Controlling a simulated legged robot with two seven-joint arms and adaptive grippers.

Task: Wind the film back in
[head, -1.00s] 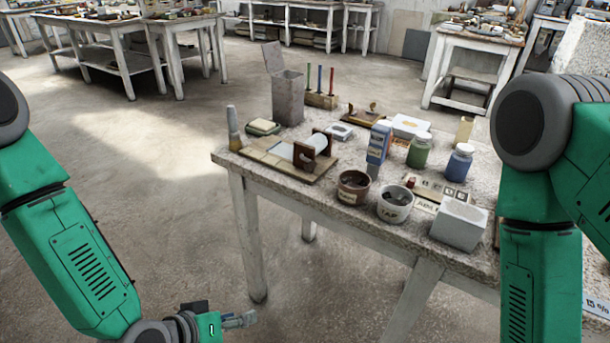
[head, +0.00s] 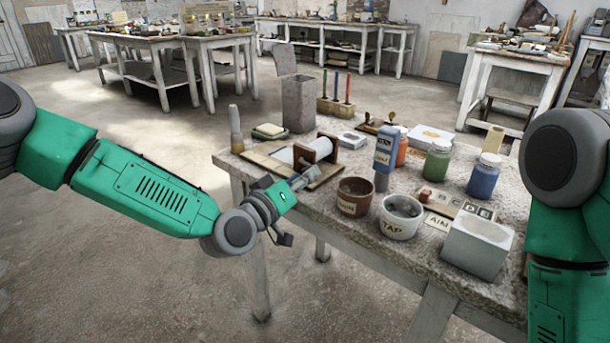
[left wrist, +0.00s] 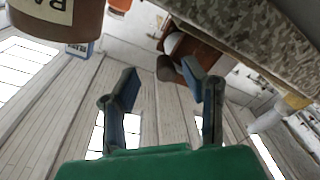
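The film roller stands on a wooden board (head: 262,161) at the table's left end. It has dark brown wooden end brackets (head: 325,146) and a pale sheet or film (head: 283,155) beside them. In the left wrist view, its brown wood (left wrist: 197,48) and white roll (left wrist: 173,43) show beyond the fingers, with a dark rounded knob near them. My left gripper (head: 304,179) is at the board's front edge, close to the roller. In the left wrist view its two fingers (left wrist: 162,84) are apart with nothing between them. Contact with the roller cannot be told. My right gripper is out of view.
A brush-like upright (head: 236,130) and a grey tall container (head: 298,104) stand behind and left. The floor left of the table is clear.

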